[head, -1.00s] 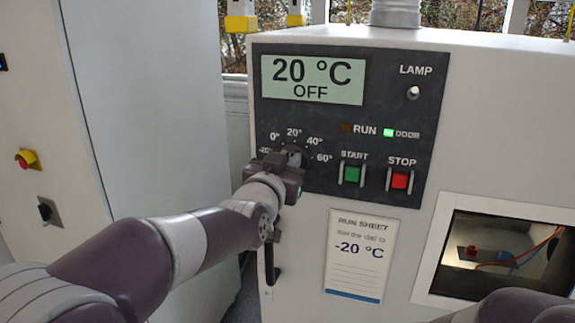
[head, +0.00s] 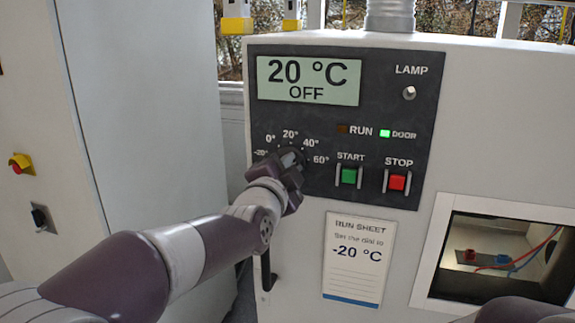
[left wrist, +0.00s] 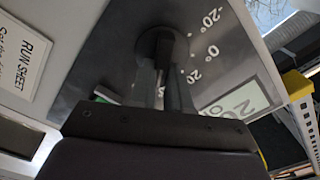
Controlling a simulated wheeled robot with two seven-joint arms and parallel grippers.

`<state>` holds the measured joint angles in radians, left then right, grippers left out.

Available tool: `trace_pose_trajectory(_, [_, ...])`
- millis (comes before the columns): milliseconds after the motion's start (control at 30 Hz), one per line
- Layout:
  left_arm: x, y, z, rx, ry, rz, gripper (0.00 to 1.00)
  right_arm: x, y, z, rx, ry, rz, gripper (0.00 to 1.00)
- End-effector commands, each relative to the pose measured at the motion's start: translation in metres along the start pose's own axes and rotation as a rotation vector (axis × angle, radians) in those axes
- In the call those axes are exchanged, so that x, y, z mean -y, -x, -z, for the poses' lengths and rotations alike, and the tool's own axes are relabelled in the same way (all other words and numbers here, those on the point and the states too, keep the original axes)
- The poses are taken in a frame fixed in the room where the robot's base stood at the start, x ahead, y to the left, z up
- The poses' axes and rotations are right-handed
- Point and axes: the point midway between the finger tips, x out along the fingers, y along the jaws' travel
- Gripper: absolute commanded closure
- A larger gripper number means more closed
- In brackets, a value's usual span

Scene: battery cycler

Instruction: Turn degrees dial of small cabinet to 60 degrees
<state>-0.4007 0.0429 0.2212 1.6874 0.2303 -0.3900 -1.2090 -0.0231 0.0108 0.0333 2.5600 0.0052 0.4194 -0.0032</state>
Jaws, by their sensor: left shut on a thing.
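The degrees dial (head: 290,155) is a dark round knob on the small cabinet's black panel (head: 430,70), below the display. Its printed scale runs from -20° at the left over the top to 60° at the right. The display (head: 308,81) reads 20 °C, OFF. My left gripper (head: 288,163) is at the dial, shut on its raised grip. In the left wrist view, the fingers (left wrist: 166,85) reach the dial (left wrist: 158,42) from below, one on each side of the grip. The dial's pointer direction is hard to tell. My right gripper is out of view.
START (head: 348,176) and STOP (head: 397,181) buttons sit right of the dial. The lamp switch (head: 409,93) is at upper right. The green DOOR light (head: 385,133) is lit. A run sheet (head: 358,258) below reads -20 °C. A tall cabinet (head: 140,120) stands left.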

Motion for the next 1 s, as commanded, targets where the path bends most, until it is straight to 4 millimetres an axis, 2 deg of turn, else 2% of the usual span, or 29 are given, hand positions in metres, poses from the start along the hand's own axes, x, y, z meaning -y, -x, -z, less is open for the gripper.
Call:
trace_pose_trajectory(200, [-0.001, 0.0002, 0.0013, -0.002, -0.175, 0.002, 1.0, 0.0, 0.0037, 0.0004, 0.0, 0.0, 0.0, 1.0])
trace_pose_trajectory(500, [-0.0041, 0.0002, 0.0004, -0.002, -0.344, 0.001, 1.0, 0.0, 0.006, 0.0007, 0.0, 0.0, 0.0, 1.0])
trace_pose_trajectory(1000, [-0.0058, 0.0001, -0.0005, -0.002, -0.419, 0.0, 1.0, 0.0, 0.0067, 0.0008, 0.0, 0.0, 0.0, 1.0])
